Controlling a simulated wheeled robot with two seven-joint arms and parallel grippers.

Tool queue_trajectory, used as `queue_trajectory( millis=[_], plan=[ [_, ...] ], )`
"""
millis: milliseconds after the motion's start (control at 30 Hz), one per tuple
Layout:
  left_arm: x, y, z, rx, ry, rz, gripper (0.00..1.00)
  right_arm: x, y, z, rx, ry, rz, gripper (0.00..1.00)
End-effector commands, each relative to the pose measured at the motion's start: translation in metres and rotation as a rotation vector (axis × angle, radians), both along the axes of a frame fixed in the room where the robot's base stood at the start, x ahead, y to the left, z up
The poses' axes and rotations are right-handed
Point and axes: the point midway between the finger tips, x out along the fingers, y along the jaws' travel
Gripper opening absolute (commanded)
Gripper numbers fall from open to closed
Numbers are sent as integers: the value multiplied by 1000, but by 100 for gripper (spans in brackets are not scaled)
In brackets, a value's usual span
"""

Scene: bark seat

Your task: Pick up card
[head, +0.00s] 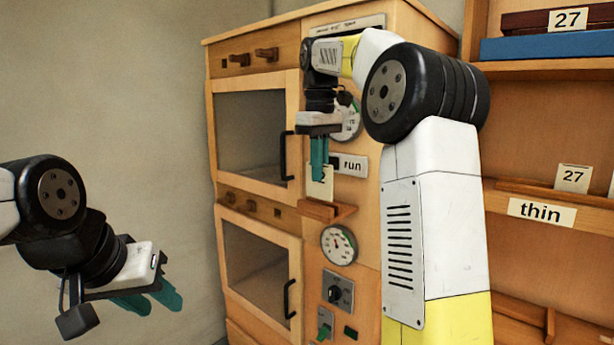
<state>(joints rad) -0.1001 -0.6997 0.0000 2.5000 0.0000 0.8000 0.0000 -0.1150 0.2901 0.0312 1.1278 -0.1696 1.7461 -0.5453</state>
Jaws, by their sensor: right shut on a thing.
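A small cream card (320,188) with a dark digit, partly covered, is upright at the wooden ledge (327,211) on the cabinet's control panel. My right gripper (319,178) points down with its teal fingers shut on the card's upper part. I cannot tell whether the card still touches the ledge. Another card (573,178), marked 27, stands on the shelf at the right. My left gripper (150,302) is at the lower left, away from everything, with its teal fingers apart and nothing between them.
The wooden cabinet has two doors with black handles (287,155). Its panel carries a "run" label (350,164), gauge (339,245), knob (338,289) and green switch (325,325). Right shelves hold a "thin" label (541,211) and a blue box (545,46). My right arm hides part of the panel.

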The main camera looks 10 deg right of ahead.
Motion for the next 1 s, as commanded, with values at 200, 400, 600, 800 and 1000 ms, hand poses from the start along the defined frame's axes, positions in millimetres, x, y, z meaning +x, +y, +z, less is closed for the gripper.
queue_trajectory(
  millis=[200, 400, 600, 800, 1000],
  plan=[
    [0, 0, 0, 0, 0, 0, 36, -38, 7, 5, 0, -4, 2, 0],
    [0, 0, 0, 0, 0, 0, 36, -90, 17, 10, 0, -4, 2, 0],
    [0, 0, 0, 0, 0, 0, 36, -129, 25, 13, 0, -3, 1, 0],
    [0, 0, 0, 0, 0, 0, 36, -146, 28, 14, 0, -2, 0, 0],
    [0, 0, 0, 0, 0, 0, 36, -149, 29, 14, 1, -1, -1, 0]
  ],
)
